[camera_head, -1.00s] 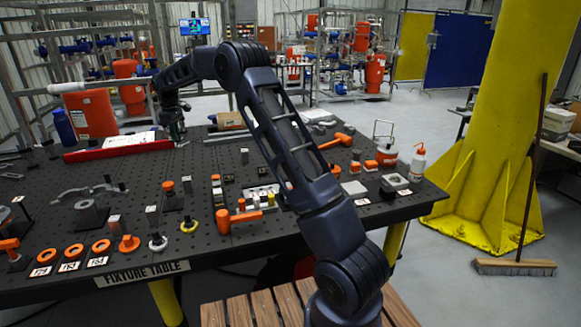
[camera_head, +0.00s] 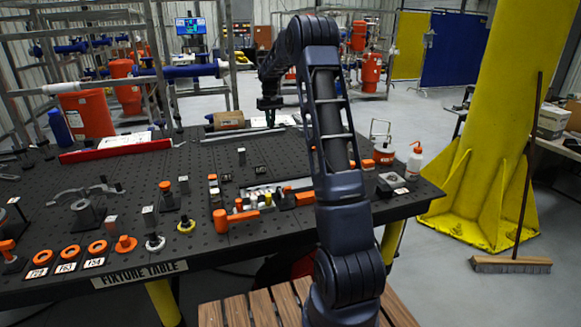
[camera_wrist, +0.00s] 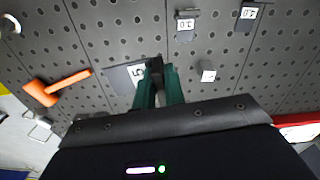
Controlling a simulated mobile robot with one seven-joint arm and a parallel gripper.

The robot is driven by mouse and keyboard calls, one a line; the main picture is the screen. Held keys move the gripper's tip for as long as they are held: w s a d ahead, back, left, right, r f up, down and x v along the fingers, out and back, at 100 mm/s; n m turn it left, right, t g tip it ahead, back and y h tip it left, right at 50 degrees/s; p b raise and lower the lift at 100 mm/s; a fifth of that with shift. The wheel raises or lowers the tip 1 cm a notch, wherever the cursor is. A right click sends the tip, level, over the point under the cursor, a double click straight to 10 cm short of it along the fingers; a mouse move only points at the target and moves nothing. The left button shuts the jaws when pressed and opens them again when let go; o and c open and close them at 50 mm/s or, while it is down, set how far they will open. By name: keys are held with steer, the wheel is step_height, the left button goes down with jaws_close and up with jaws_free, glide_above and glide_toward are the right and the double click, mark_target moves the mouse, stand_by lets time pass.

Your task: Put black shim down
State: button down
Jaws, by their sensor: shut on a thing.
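My gripper (camera_wrist: 157,88) has green fingers, shut on a small black shim (camera_wrist: 155,64) that shows at the fingertips in the wrist view. A white label marked 5 (camera_wrist: 138,72) lies on the table just left of the fingertips. I cannot tell how far the shim is above the table. In the head view my gripper (camera_head: 270,117) hangs low over the back part of the black fixture table (camera_head: 120,215); the shim is too small to make out there.
In the wrist view, labels marked 10 (camera_wrist: 184,23) and a small grey block (camera_wrist: 207,72) stand nearby, with an orange hammer (camera_wrist: 55,88) to the left. A red bar (camera_head: 115,151) lies at the table's back left. Several orange-topped pieces stand along the front.

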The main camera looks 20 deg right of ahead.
steer(key=m, duration=0.2)
glide_above(284, 167)
steer(key=f, duration=2)
steer(key=shift+w+d, duration=0.1)
steer(key=shift+w, duration=0.1)
steer(key=shift+f, duration=0.2)
steer(key=c, duration=1.5)
jaws_free()
